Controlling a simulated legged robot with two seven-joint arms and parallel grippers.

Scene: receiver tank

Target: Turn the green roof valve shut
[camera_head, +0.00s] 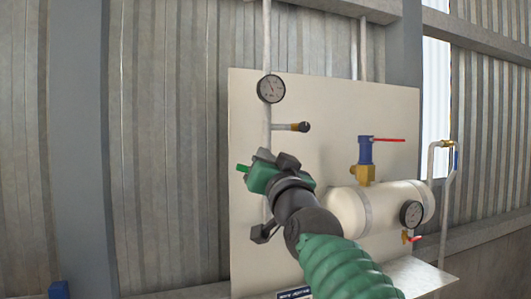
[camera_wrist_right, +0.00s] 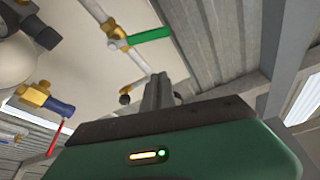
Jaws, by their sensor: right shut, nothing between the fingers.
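The green valve handle (camera_wrist_right: 148,36) is a lever on a brass valve body (camera_wrist_right: 115,38) on a white pipe, seen at the top of the right wrist view. In the head view only a small green tip (camera_head: 243,168) shows left of my right gripper (camera_head: 270,177), which hides the rest of the valve. In the right wrist view my right gripper's fingers (camera_wrist_right: 158,90) are shut and empty. They appear below the green handle, with a visible gap; the depth between them is hard to tell. My left gripper is not in view.
A cream tank (camera_head: 350,211) stands to the right, with a blue and brass valve (camera_head: 365,160) bearing a red lever and a gauge (camera_head: 411,214). Above my gripper are another gauge (camera_head: 271,88) and a dark-tipped side pipe (camera_head: 302,127). The corrugated wall (camera_head: 170,150) at left is clear.

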